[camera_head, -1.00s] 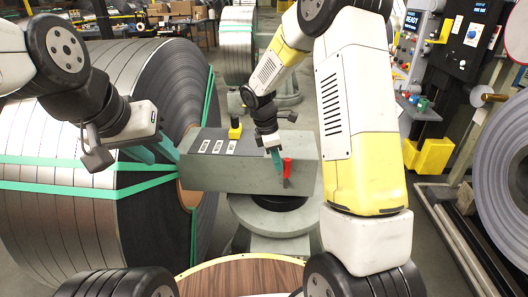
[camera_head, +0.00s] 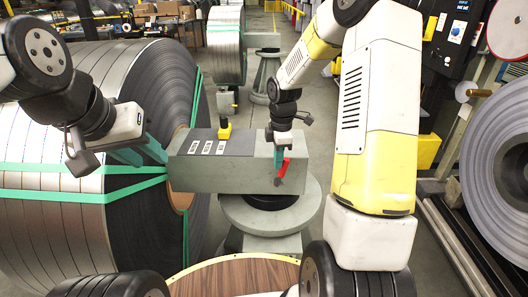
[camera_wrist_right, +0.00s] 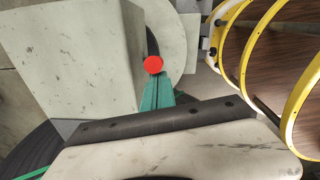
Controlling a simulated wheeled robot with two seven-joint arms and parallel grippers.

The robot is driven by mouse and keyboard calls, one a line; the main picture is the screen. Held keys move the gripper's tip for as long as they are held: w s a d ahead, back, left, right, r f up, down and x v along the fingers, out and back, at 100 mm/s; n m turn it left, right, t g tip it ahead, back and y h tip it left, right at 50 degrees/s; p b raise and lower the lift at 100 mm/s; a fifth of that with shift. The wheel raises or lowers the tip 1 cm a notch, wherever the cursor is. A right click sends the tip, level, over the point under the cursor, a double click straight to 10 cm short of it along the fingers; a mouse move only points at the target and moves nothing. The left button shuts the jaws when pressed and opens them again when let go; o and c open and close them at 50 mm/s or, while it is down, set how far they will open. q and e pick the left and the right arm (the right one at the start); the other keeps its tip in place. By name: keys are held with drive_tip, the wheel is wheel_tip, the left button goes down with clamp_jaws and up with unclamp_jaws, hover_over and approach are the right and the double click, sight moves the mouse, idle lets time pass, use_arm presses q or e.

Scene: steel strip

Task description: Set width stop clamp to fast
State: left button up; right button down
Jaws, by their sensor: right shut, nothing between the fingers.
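A small red lever (camera_head: 283,168) sits on the front face of the grey block (camera_head: 225,175), near its right end. It leans, with its top to the right. My right gripper (camera_head: 278,157) is shut and empty, its teal fingers pointing down right beside the lever. In the right wrist view the lever's round red end (camera_wrist_right: 153,64) shows just beyond the tips of the shut teal fingers (camera_wrist_right: 157,90); I cannot tell whether they touch. My left gripper (camera_head: 141,152) hangs in front of the big coil at left, its teal fingers apart and empty.
A large strapped steel coil (camera_head: 60,150) fills the left. A yellow knob (camera_head: 224,128) stands on the block's top beside white labels. A round wooden top (camera_head: 235,274) is at the front. Another coil (camera_head: 500,160) and a dark control panel (camera_head: 452,60) are at right.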

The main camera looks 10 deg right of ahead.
drive_tip(key=s+d+f+t+y, duration=0.2)
drive_tip(key=d+f+y, duration=0.7)
drive_tip(key=d+y, duration=0.2)
drive_tip(key=shift+d+f+t+y, duration=0.2)
drive_tip(key=shift+t+y, duration=0.2)
drive_tip(key=shift+y, duration=0.9)
drive_tip(key=shift+s+f, duration=0.15)
drive_tip(key=shift+f, duration=0.05)
